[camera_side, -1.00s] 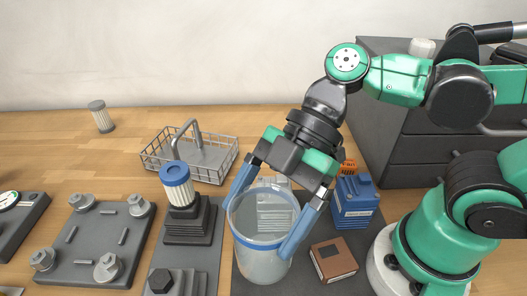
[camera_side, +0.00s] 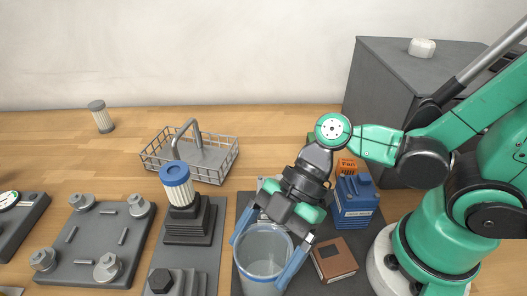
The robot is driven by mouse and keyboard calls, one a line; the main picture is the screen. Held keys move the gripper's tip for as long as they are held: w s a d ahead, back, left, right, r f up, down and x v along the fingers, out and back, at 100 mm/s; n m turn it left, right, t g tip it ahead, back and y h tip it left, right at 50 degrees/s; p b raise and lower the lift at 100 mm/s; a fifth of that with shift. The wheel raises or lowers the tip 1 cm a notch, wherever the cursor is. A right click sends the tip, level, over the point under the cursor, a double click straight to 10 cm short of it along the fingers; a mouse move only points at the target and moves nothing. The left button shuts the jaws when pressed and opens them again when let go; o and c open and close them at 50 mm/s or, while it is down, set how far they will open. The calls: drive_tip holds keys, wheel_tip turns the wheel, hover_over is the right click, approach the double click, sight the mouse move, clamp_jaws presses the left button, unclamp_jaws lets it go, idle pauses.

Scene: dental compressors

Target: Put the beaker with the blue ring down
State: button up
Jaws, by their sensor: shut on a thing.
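The beaker with the blue ring (camera_side: 262,262) is a clear, open-topped vessel with a blue band near its rim, at the bottom middle of the side view. My gripper (camera_side: 264,262) is shut on it, with one blue finger on each side. The beaker looks upright over the dark mat (camera_side: 322,285). The lower part of the beaker is cut off by the picture's edge, so I cannot tell whether its base touches the mat.
A brown box (camera_side: 334,259) lies just right of the beaker, with a blue container (camera_side: 355,203) behind it. A blue-capped filter (camera_side: 178,185) stands on a block at left. A wire basket (camera_side: 190,158) sits behind, and a plate with several bolts (camera_side: 97,240) at far left.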

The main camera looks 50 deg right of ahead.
drive_tip(key=shift+f, duration=0.25)
drive_tip(key=o, duration=1.3)
drive_tip(key=shift+r, duration=0.1)
drive_tip(key=v, duration=1.2)
drive_tip(key=w+d+f+m+t+h, duration=0.2)
drive_tip(key=w+d+m+t+h, duration=0.5)
drive_tip(key=m, duration=1.1)
drive_tip(key=shift+w+d+f+h, duration=0.25)
drive_tip(key=shift+w+d+h, duration=0.35)
drive_tip(key=shift+w+h, duration=0.45)
